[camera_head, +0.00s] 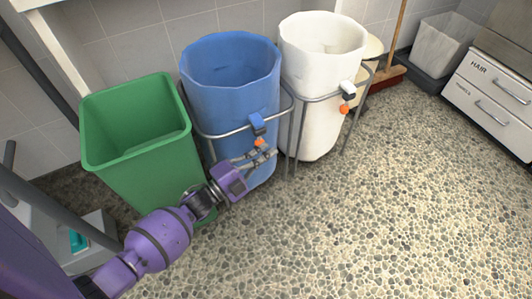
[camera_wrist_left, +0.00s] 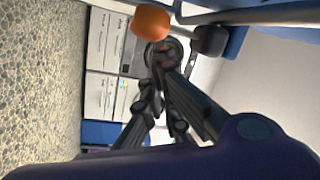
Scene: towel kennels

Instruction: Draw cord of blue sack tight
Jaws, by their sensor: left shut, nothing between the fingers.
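The blue sack (camera_head: 228,85) hangs open-topped in a grey metal ring stand, between a green bin and a white sack. A blue cord lock (camera_head: 257,123) sits on its front at the ring, with an orange cord ball (camera_head: 259,142) below it. My left gripper (camera_head: 264,152) is at the orange ball, shut and empty. In the left wrist view the orange ball (camera_wrist_left: 151,22) shows just beyond the fingertips (camera_wrist_left: 160,70), with no cord seen between them. I cannot tell whether the fingers touch the ball. My right gripper is out of view.
The green bin (camera_head: 135,125) stands close beside my left arm. The white sack (camera_head: 318,80) in its own stand has a similar orange ball (camera_head: 344,109). A broom (camera_head: 388,78) and drawers (camera_head: 490,95) stand farther right. The pebbled floor in front is clear.

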